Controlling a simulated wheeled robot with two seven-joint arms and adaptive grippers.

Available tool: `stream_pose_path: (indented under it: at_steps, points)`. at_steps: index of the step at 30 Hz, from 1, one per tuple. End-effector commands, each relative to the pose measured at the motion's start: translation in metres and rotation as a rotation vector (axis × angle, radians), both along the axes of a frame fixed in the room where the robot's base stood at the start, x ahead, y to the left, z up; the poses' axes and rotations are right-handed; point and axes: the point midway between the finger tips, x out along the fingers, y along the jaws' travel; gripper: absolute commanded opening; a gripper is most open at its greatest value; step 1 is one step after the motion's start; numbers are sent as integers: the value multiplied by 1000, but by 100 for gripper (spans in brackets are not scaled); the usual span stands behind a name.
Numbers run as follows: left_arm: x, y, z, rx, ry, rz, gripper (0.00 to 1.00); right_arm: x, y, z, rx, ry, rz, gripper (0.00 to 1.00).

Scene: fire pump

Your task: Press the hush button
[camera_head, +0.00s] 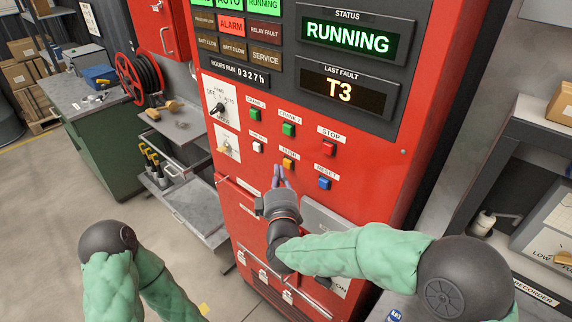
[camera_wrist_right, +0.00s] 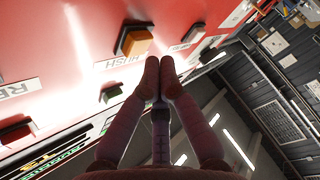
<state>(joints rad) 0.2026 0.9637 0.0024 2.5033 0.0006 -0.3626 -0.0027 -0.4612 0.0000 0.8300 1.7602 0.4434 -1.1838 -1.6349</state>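The hush button (camera_head: 288,164) is a small amber square button on the red pump panel, under a HUSH label. In the right wrist view the amber button (camera_wrist_right: 136,41) stands out from the panel beside its label, up and left of my fingertips. My right gripper (camera_head: 278,172) is in front of the panel, just below and left of the button. Its fingertips (camera_wrist_right: 158,68) are together with nothing between them. A small gap shows between fingertips and button in the wrist view. My left gripper is out of view; only parts of the left arm show.
Close by are a blue reset button (camera_head: 324,183), a red stop button (camera_head: 328,148), two green buttons (camera_head: 288,129) and a white button (camera_head: 258,147). A selector switch (camera_head: 218,109) is to the left. The display reads RUNNING and T3.

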Motion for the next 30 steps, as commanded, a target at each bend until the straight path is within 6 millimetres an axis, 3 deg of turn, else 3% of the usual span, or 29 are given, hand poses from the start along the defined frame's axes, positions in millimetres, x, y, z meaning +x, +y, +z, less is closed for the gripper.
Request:
stream_pose_path:
  at_steps: [7, 21, 30]
  points:
    - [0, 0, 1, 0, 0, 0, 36, -4, 4, 0, 0, 0, 1, 0]
    - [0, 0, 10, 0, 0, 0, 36, -31, 32, 1, 0, 0, 2, 0]
    - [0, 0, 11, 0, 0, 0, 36, -36, 36, -1, 0, 1, 0, 0]
